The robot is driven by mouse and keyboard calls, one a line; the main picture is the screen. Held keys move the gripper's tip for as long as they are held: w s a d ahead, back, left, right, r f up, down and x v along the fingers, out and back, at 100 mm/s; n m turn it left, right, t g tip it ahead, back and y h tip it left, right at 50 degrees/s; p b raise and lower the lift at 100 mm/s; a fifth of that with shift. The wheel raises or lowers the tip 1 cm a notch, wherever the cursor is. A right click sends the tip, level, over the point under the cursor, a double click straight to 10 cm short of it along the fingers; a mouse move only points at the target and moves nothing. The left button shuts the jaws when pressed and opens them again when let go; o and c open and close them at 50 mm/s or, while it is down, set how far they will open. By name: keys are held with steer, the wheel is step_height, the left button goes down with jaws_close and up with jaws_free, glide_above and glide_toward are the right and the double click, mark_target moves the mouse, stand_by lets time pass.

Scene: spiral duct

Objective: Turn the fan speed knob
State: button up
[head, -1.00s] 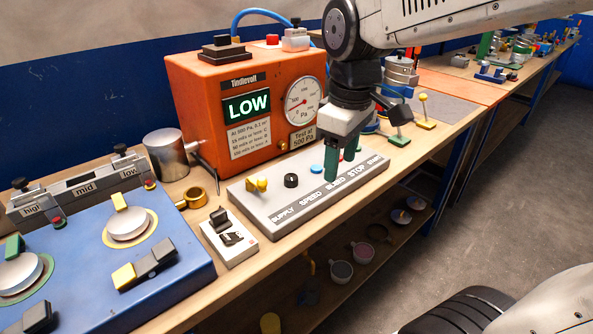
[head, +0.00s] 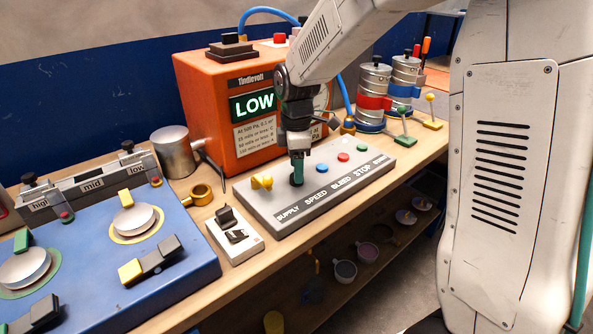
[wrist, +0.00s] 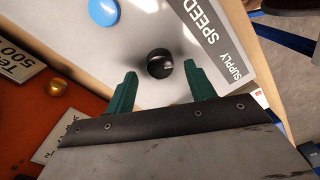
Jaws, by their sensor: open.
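The fan speed knob (wrist: 160,63) is a round black knob with a light mark, on the grey control panel (head: 251,200) above the word SPEED. In the wrist view it sits between and just ahead of my two green fingertips, with space on both sides. My gripper (wrist: 160,70) is open and empty. In the head view my gripper (head: 297,176) points straight down over the knob's place and hides most of it. Whether the fingertips are level with the knob's sides cannot be told.
The yellow supply handle (head: 262,181) stands just left of my gripper. The blue button (head: 322,168), red button (head: 343,157) and green button (head: 362,147) are to the right. The orange box (head: 205,105) reading LOW stands close behind. A switch block (head: 234,234) lies in front left.

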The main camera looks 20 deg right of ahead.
steer(key=shift+f, duration=1)
steer(key=c, duration=1)
